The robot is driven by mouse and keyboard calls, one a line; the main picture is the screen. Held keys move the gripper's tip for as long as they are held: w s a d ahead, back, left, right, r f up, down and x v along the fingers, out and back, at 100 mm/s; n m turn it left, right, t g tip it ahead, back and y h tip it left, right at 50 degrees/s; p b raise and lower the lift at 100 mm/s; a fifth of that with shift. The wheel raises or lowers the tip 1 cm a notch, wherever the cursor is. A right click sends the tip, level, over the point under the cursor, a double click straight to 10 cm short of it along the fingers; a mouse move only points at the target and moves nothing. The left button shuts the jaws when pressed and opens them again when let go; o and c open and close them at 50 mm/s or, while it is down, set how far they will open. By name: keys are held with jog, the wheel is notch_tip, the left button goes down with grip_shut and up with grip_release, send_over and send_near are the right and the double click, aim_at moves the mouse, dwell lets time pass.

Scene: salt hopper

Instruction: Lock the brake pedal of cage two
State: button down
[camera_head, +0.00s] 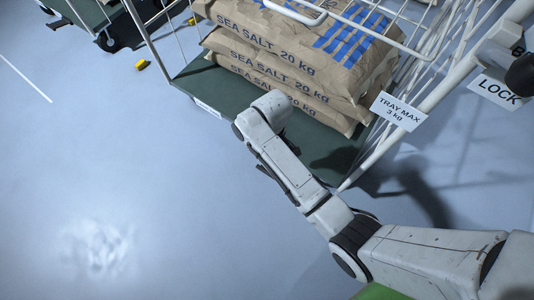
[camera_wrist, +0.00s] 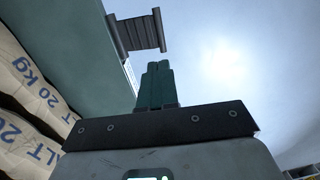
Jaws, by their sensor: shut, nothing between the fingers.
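In the wrist view, my gripper (camera_wrist: 158,66) has its dark green fingers shut together with nothing between them. A dark ribbed pedal (camera_wrist: 138,33) juts out beside the green cage base (camera_wrist: 75,35), just beyond the fingertips in the picture; I cannot tell the true gap or whether the pedal is up or down. In the head view, the cage base (camera_head: 190,78) carries stacked sacks, and my arm reaches to its near edge. My fingers and the pedal are hidden there. No cage number is readable.
Sea salt sacks (camera_head: 285,70) fill the cage within white wire sides. Another cage with a caster (camera_head: 107,40) stands upper left, near a small yellow piece (camera_head: 141,65). The floor (camera_head: 100,180) at left is clear.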

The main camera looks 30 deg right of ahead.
aim_at(266, 173)
jog(key=f+b, duration=0.2)
jog(key=f, duration=0.2)
jog(key=f+b, duration=0.3)
jog(key=f, duration=0.2)
jog(key=f+b, duration=0.2)
jog(key=f, duration=0.2)
jog(key=shift+s+a+f, duration=0.2)
jog(key=shift+a+f, duration=0.15)
jog(key=shift+a, duration=0.05)
jog(key=shift+a+f, duration=0.1)
jog(key=shift+s+a+f+h, duration=0.2)
jog(key=shift+f+h, duration=0.15)
jog(key=shift+h, duration=0.25)
jog(key=shift+s+a+f+t+h+b, duration=0.1)
jog(key=shift+a+f+t+h+b, duration=0.2)
jog(key=shift+f+h, duration=0.45)
jog(key=shift+s+a+f+t+h+b, duration=0.15)
jog(key=shift+f+t+h+b, duration=0.3)
jog(key=shift+f, duration=0.55)
jog(key=shift+a+f+t+h+b, duration=0.2)
jog(key=shift+f+t+h, duration=0.05)
jog(key=shift+f+h, duration=0.55)
jog(key=shift+f, duration=0.2)
